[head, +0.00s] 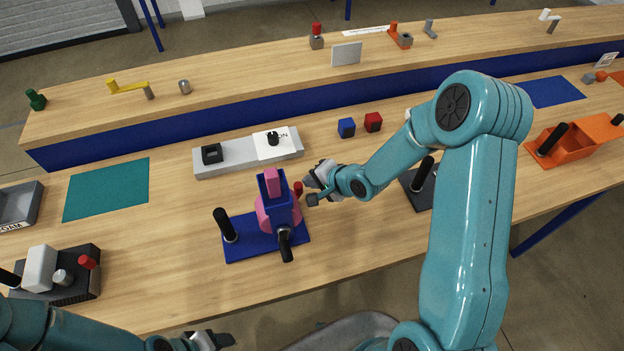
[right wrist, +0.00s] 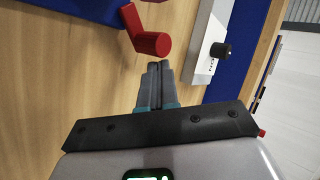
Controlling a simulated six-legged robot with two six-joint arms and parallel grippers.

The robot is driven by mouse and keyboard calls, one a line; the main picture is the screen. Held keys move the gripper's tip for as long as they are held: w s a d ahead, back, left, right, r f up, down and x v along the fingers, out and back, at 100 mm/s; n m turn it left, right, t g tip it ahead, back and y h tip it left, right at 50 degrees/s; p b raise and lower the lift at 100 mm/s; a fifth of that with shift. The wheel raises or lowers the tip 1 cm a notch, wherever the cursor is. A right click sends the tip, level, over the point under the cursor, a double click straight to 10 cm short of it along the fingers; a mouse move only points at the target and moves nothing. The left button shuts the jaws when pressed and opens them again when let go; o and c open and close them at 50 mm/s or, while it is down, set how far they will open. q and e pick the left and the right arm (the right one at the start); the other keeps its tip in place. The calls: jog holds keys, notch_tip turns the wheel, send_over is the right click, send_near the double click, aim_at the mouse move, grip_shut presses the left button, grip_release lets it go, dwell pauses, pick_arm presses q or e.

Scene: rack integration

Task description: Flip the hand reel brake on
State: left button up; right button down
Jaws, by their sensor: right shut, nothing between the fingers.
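The hand reel stands on a blue base (head: 245,237) near the middle of the bench, with a pink drum (head: 267,216), blue uprights and black handles. Its red brake lever (head: 298,188) is on the right side of the reel. In the right wrist view the bent red lever (right wrist: 150,42) is just beyond my fingertips; I cannot tell whether they touch it. My right gripper (head: 309,191) is shut and empty, right beside the lever; its closed fingers show in the wrist view (right wrist: 158,72). My left gripper (head: 217,341) is low at the front edge, away from the reel, its jaws unclear.
A grey panel with a black knob (head: 235,158) lies behind the reel. Blue (head: 346,128) and red (head: 373,122) cubes sit behind my right gripper. A dark block with a black handle (head: 413,190) is to the right. Bare wood lies left of the reel.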

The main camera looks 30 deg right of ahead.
jog(key=shift+s+a+b, duration=0.5)
jog(key=shift+a, duration=0.15)
dwell(0.3)
